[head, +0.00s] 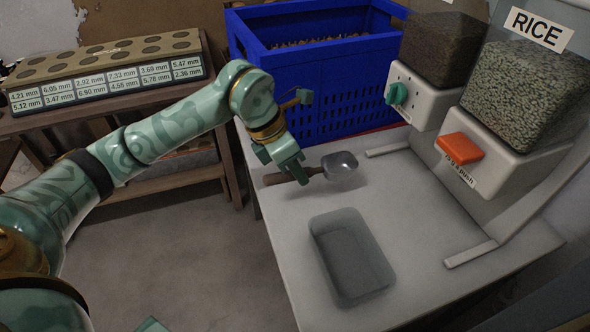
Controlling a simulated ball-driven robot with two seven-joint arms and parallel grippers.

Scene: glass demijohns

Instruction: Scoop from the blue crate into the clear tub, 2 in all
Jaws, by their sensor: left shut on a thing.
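My left gripper (293,172) is shut on the brown handle of a scoop (341,163). The scoop's greyish, glassy bowl points right, over the pale table, and no load shows in it. The blue crate (345,110) stands at the back of the table, behind the gripper. Brown contents (318,43) show through its open top, too small to make out singly. The clear tub (372,284) sits on the table in front of the scoop, to its lower right. Its inside looks grey, with no contents that I can make out.
Two dispensers stand at the right: one with a green knob (397,93), one labelled RICE with an orange push piece (460,146). Their stand's feet (471,253) reach onto the table (285,235). A rack of labelled sizes (110,75) stands on a wooden bench at left.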

